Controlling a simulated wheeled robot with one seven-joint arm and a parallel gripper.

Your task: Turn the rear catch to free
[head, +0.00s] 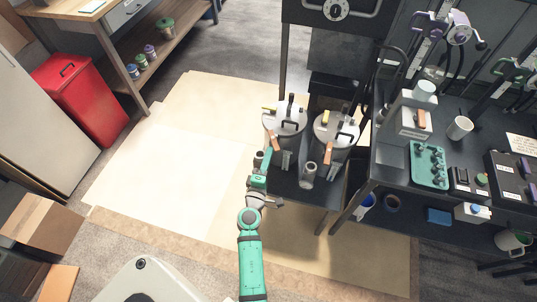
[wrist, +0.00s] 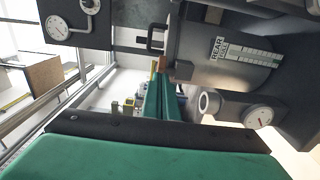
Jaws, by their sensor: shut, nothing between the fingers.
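Two grey lidded pots stand side by side on a dark bench in the head view, a left pot (head: 285,122) and a right pot (head: 337,130). Each lid has a black handle and coloured catches at its rim. The left pot has a yellow catch (head: 269,109) and a copper catch (head: 268,146); the right pot has a yellow catch (head: 325,117) and a copper catch (head: 329,152). I cannot tell which catch is the rear one. My gripper (head: 267,157) is shut and empty at the left pot's near side. In the wrist view, its teal fingers (wrist: 161,88) end close to a copper piece; contact is unclear.
A grey cylindrical fitting (head: 308,174) stands between the pots at the bench front. A worktable (head: 395,170) adjoins on the right. Floor at left is clear up to a red bin (head: 84,95).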

